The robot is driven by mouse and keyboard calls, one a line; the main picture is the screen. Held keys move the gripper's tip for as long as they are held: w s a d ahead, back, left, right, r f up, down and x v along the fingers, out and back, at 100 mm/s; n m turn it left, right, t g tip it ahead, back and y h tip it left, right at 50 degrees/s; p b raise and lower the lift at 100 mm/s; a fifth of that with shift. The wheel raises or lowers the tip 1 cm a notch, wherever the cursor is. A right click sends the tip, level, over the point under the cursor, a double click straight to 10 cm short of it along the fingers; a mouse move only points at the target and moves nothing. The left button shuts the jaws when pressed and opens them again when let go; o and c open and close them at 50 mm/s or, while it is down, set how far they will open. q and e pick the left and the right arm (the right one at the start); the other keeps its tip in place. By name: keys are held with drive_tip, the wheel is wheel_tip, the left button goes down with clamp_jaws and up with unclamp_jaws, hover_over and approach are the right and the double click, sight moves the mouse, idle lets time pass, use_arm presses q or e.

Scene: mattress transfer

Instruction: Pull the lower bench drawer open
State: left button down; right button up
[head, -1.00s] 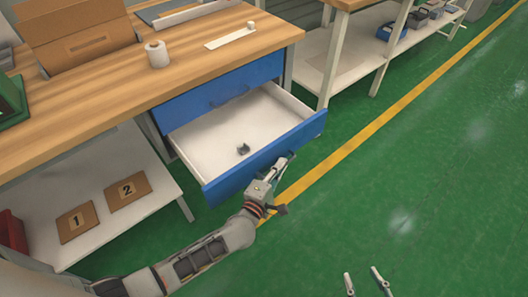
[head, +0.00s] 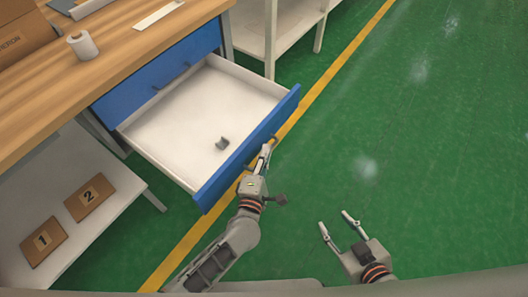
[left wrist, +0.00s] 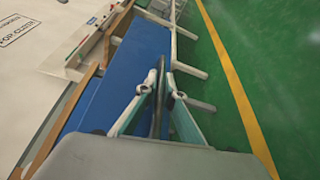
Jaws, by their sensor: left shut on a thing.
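The lower bench drawer (head: 190,115) stands pulled out from the bench, its white inside showing and its blue front (head: 225,170) toward me. A small grey object (head: 222,143) lies on the drawer floor. My left gripper (head: 265,158) is at the drawer front and shut on the drawer's handle. In the left wrist view the fingers (left wrist: 160,90) stand on both sides of the dark handle bar (left wrist: 157,120). My right gripper (head: 338,232) is open and empty above the green floor, right of the drawer.
The upper blue drawer (head: 150,90) is shut under the wooden bench top (head: 60,95). A white roll (head: 83,46) stands on the top. The green floor (head: 420,150) at right is clear.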

use_arm(q)
drive_tip(key=c, duration=2.2)
unclamp_jaws()
drive_tip(key=shift+o, duration=0.2)
use_arm(e)
drive_tip(key=shift+f, duration=0.15)
